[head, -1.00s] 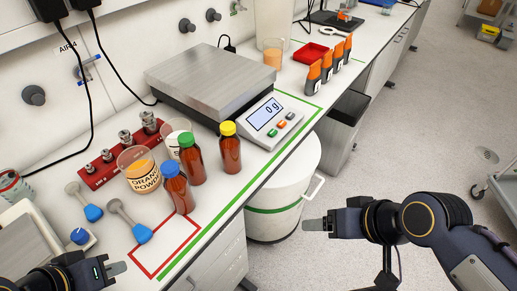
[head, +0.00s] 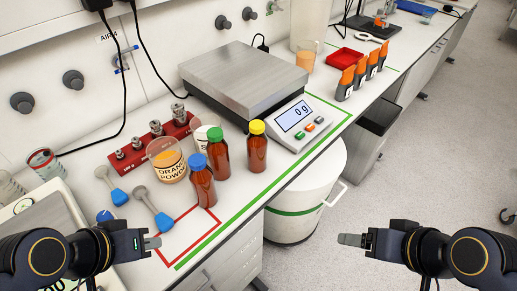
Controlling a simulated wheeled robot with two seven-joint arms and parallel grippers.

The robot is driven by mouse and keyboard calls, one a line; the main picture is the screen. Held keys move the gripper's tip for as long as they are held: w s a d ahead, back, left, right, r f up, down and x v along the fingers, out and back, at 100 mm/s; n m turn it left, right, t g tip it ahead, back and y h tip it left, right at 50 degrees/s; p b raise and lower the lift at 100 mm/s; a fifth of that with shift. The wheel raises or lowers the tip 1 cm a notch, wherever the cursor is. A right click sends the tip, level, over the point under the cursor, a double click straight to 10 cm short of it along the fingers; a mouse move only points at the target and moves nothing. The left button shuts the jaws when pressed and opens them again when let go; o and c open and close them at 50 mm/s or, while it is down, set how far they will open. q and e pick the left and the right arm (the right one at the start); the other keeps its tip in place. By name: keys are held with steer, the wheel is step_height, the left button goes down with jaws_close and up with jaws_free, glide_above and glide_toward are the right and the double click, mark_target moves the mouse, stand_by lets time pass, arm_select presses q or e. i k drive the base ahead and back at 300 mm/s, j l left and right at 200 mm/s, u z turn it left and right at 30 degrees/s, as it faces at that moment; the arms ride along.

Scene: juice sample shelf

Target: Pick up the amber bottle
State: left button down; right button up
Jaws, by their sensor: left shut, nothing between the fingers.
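Three amber bottles stand upright on the white bench in the head view. One has a blue cap (head: 202,187), one a green cap (head: 217,158) and one a yellow cap (head: 257,152). The blue-capped one is nearest, at the upper edge of a red outlined rectangle (head: 163,259). My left gripper (head: 152,243) is shut and empty, to the lower left of the blue-capped bottle and apart from it. My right gripper (head: 350,240) appears shut and empty, to the right over the floor, away from the bottles.
A cup labelled orange powder (head: 168,164), blue-handled scoops (head: 154,210) and a red weight block (head: 150,142) crowd the left side. A scale reading 0 g (head: 297,119) stands behind the bottles. A white bin (head: 305,210) stands below the bench's right edge.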

mark_target(257, 140)
steer(key=i+l+u, duration=0.15)
steer(key=l+u, duration=0.2)
steer(key=u, duration=0.15)
steer(key=i+l+u, duration=0.1)
steer(key=l+u, duration=0.65)
steer(key=u, duration=0.2)
